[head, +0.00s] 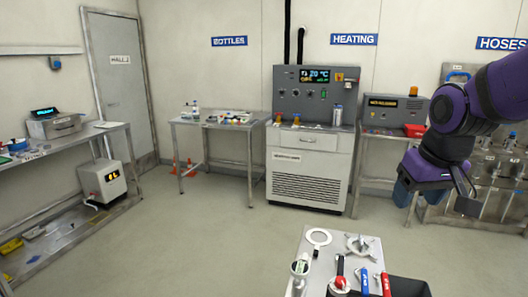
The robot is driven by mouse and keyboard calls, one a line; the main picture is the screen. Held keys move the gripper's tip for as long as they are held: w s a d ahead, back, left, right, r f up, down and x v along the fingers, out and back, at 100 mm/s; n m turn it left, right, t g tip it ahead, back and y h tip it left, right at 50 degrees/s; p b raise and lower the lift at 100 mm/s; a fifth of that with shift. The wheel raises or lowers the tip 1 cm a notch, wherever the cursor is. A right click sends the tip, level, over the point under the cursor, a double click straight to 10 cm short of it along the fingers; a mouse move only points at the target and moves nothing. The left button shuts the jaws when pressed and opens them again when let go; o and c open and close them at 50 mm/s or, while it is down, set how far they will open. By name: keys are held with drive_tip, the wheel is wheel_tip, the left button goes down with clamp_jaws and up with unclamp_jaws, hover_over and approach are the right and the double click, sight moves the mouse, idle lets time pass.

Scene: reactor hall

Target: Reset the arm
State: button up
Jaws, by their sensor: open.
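My gripper (434,192) hangs at the right of the head view, at the end of my purple arm. It points down and its jaws are apart. I see nothing held between them. It is in the air, to the right of and above the small grey tool table (312,262) at the bottom of the view. The fingertips are small and partly dark, so fine detail is hard to make out.
A heating cabinet (310,165), a bottle table (217,122) and a left bench (70,139) line the walls. The mid floor is clear.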

drive_tip(key=s+d+r+t, duration=0.1)
drive_tip(key=s+r, duration=0.1)
drive_tip(key=s, duration=0.5)
drive_tip(key=s+r, duration=0.3)
drive_tip(key=s, duration=0.3)
drive_tip(key=shift+s+d+m+t, duration=0.35)
drive_tip(key=shift+s+m+t, duration=0.05)
drive_tip(key=shift+r, duration=0.1)
